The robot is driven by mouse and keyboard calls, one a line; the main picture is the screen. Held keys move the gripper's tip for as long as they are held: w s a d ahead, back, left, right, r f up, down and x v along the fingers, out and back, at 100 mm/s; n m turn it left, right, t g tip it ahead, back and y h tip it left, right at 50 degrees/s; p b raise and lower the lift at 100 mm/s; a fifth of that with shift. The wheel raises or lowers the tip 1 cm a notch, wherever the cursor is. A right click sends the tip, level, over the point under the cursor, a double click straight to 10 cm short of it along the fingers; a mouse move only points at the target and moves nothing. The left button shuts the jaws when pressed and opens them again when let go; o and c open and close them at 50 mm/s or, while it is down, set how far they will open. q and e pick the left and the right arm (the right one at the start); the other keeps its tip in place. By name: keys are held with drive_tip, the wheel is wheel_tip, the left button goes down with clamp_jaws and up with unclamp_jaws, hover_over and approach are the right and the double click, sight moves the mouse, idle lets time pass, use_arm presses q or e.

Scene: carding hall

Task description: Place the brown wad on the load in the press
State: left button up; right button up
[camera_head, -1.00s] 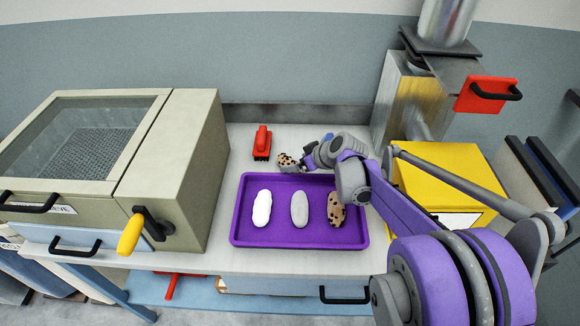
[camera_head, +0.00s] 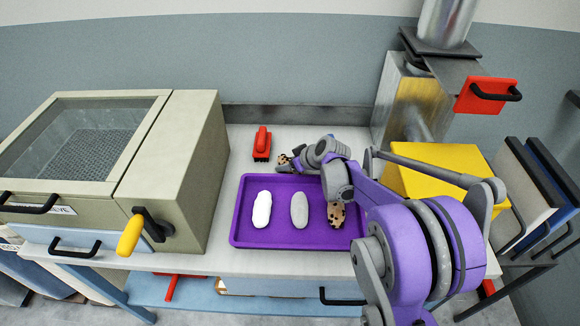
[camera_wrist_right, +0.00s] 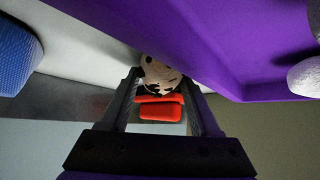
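A cream wad with dark brown spots (camera_head: 284,158) lies on the worktop behind the tray, partly hidden by my right gripper (camera_head: 296,163). In the right wrist view this wad (camera_wrist_right: 160,75) sits at the fingertips of my right gripper (camera_wrist_right: 162,85). The fingers are apart on either side of it; firm contact is not visible. A second spotted wad (camera_head: 336,214) lies in the purple tray (camera_head: 290,242), partly covered by my arm. No plain brown wad shows. I cannot tell which fixture is the press, and no load in it is visible. My left gripper is out of view.
A white wad (camera_head: 262,208) and a grey wad (camera_head: 299,210) lie in the tray. A red brush (camera_head: 262,144) stands behind it. A beige sieve box (camera_head: 175,165) is on the left.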

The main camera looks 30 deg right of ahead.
drive_tip(key=c, duration=0.7)
drive_tip(key=shift+r, duration=0.15)
